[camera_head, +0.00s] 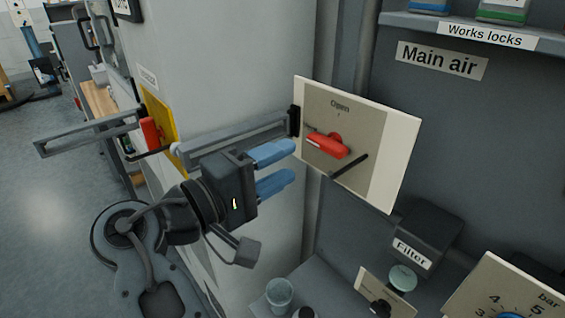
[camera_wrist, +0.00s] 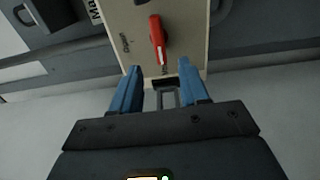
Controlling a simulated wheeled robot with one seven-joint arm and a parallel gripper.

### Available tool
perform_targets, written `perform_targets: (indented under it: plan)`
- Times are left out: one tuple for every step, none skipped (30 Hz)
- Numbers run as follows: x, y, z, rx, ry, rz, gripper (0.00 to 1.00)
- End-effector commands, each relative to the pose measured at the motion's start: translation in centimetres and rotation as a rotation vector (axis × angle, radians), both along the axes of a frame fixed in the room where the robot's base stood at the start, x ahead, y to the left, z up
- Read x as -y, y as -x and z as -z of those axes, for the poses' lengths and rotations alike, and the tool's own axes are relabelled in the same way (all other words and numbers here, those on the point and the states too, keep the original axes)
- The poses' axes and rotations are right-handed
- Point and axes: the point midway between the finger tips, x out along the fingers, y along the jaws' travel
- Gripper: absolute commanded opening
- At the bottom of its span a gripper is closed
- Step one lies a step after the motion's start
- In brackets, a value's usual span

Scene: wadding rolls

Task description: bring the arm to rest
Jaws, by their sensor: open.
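My gripper (camera_head: 284,167) has two blue fingers, apart and with nothing between them. It is in front of the main air panel (camera_head: 385,150), to the left of the red handle (camera_head: 327,145), and does not touch the handle. In the wrist view the blue fingers (camera_wrist: 161,88) point toward the panel's lower edge, and the red handle (camera_wrist: 157,38) lies beyond their tips. In the head view the handle slants down to the right, below the word "Open". My arm reaches up from the lower left.
A grey hinged bar (camera_head: 235,137) runs behind my gripper to the panel's left edge. Another bar (camera_head: 88,133) sticks out by a red handle on a yellow plate (camera_head: 162,122). A filter box (camera_head: 425,232), a cup (camera_head: 279,294) and a gauge (camera_head: 510,290) are below. Open floor lies left.

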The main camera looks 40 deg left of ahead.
Motion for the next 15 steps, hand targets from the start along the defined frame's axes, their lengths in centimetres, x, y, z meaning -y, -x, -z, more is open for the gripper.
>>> perform_targets:
  plan:
    - [0.0, 0.0, 0.0, 0.0, 0.0, 0.0, 0.45]
    - [0.0, 0.0, 0.0, 0.0, 0.0, 0.0, 0.45]
    - [0.0, 0.0, 0.0, 0.0, 0.0, 0.0, 0.45]
    - [0.0, 0.0, 0.0, 0.0, 0.0, 0.0, 0.45]
    - [0.0, 0.0, 0.0, 0.0, 0.0, 0.0, 0.45]
    - [0.0, 0.0, 0.0, 0.0, 0.0, 0.0, 0.45]
    - [0.0, 0.0, 0.0, 0.0, 0.0, 0.0, 0.45]
    - [0.0, 0.0, 0.0, 0.0, 0.0, 0.0, 0.45]
    - [0.0, 0.0, 0.0, 0.0, 0.0, 0.0, 0.45]
    - [0.0, 0.0, 0.0, -0.001, 0.0, 0.0, 0.45]
    - [0.1, -0.1, 0.1, -0.002, 0.0, -0.001, 0.45]
    - [0.2, -0.2, 0.5, -0.008, -0.001, -0.004, 0.45]
    - [0.4, -0.3, 0.9, -0.016, -0.001, -0.008, 0.45]
    - [0.7, -0.4, 1.6, -0.026, -0.003, -0.014, 0.45]
    - [1.2, -0.7, 2.7, -0.046, -0.005, -0.022, 0.45]
